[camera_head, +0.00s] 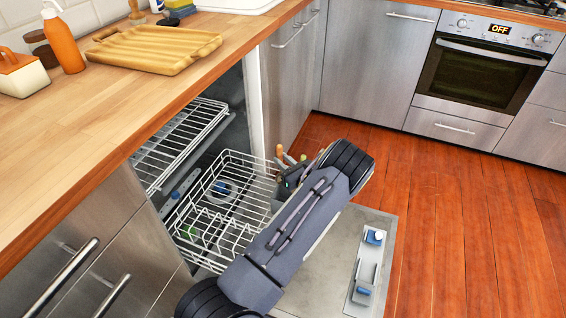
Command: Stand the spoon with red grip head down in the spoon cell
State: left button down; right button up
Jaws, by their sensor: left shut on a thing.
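My left arm reaches in from the bottom and hides much of the area under it. My left gripper (290,180) is small and dark beside the arm, at the right end of the dishwasher's lower rack (222,205). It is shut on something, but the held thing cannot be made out. A grey cutlery basket (279,200) shows partly behind my arm at the rack's right side. Several handles, orange-brown and light green, stick up there. I cannot tell which is the spoon with red grip, nor make out the spoon cell. My right gripper is not in view.
The dishwasher's open door (335,265) lies under the arm, with its detergent dispenser (368,266) facing up. The upper rack (180,145) is above left. The wooden counter (110,120) holds a cutting board (155,48) and an orange bottle (62,42). Floor (460,220) at right is clear.

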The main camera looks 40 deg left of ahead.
pick_arm(q)
notch_tip(320, 180, down, 12)
jog(key=b, duration=0.9)
jog(key=c, duration=1.2)
grip_release()
jog(key=shift+p+v, duration=0.8)
jog(key=shift+v, duration=3.1)
